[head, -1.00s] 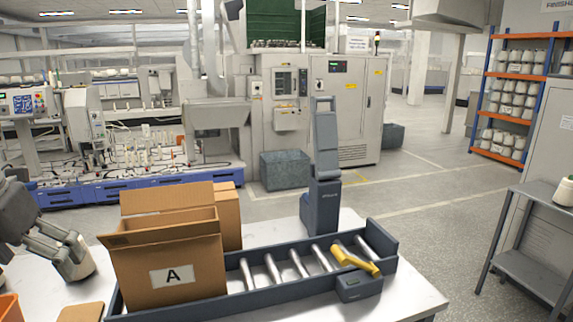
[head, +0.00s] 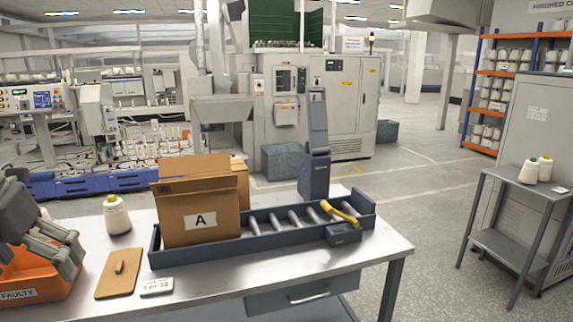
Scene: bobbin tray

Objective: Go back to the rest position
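My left gripper (head: 68,250) hangs at the left edge in the head view, above the orange bin (head: 38,285) labelled FAULTY. It hides part of the bin. I see nothing clearly held in it, and the gap between its fingers is hard to make out. My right gripper is not in view. An open cardboard box (head: 172,222) marked A stands on the left part of the dark roller tray (head: 262,249). A yellow handle-like piece (head: 340,212) is at the tray's right end. A white cone bobbin (head: 117,215) stands upright on the table left of the box.
A brown board (head: 112,283) and a small label block (head: 157,287) lie on the table (head: 215,285) in front of the tray. A dark upright device (head: 318,150) stands behind the tray. A grey side stand (head: 518,177) at right holds cone bobbins. The floor between is clear.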

